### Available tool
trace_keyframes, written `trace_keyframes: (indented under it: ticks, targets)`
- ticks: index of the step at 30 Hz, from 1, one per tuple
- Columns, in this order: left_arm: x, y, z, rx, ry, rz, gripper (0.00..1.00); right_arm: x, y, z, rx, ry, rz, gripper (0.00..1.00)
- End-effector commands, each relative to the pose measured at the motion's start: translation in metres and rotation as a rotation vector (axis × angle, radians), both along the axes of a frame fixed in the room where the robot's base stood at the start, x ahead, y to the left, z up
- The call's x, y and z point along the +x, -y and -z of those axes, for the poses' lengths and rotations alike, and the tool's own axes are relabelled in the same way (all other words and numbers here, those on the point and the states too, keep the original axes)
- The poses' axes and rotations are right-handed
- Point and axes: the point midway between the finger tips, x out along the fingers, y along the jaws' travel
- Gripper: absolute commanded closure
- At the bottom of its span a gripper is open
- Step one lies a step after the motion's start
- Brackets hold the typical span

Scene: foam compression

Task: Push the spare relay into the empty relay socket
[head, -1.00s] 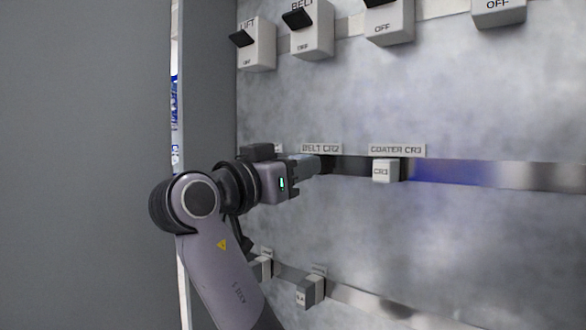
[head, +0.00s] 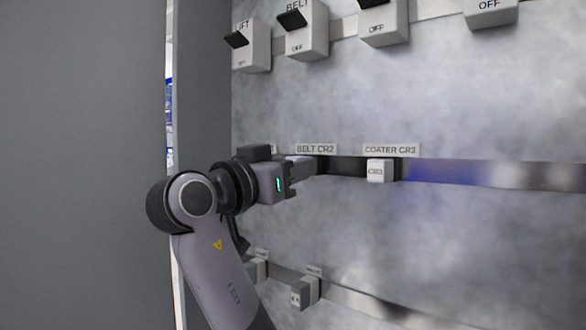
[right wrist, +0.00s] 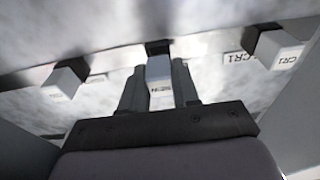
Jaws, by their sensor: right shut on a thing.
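My right gripper (head: 308,165) is at the panel under the BELT CR2 label (head: 316,149). In the right wrist view its two fingers (right wrist: 158,82) are shut on the spare relay (right wrist: 159,68), a pale block with a lettered face. The dark relay socket (right wrist: 158,47) shows just beyond the relay's far end, in line with it. Whether the relay touches or has entered the socket is hidden. In the head view the fingers cover the relay, and only a dark patch shows past their tips. My left gripper is not in view.
Relay CR3 (head: 377,171) sits on the metal rail (head: 500,174) to the right. Relay CR1 (right wrist: 280,50) shows in the right wrist view. Switch boxes (head: 305,38) are above, and small blocks (head: 305,291) sit on a lower rail. A grey side wall (head: 80,160) stands left.

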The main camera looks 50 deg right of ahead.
Motion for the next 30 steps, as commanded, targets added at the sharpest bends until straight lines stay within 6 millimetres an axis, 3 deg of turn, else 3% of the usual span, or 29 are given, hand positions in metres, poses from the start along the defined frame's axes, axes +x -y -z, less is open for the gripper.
trace_keyframes:
  ticks: [26,27,30]
  targets:
    - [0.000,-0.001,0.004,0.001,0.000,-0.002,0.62,0.001,0.015,0.000,0.000,0.000,0.000,1.00]
    - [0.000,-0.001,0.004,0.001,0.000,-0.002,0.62,0.001,0.016,0.000,0.000,0.000,0.000,0.67]
    - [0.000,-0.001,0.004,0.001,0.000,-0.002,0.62,0.001,0.015,0.000,0.000,0.000,0.000,0.40]
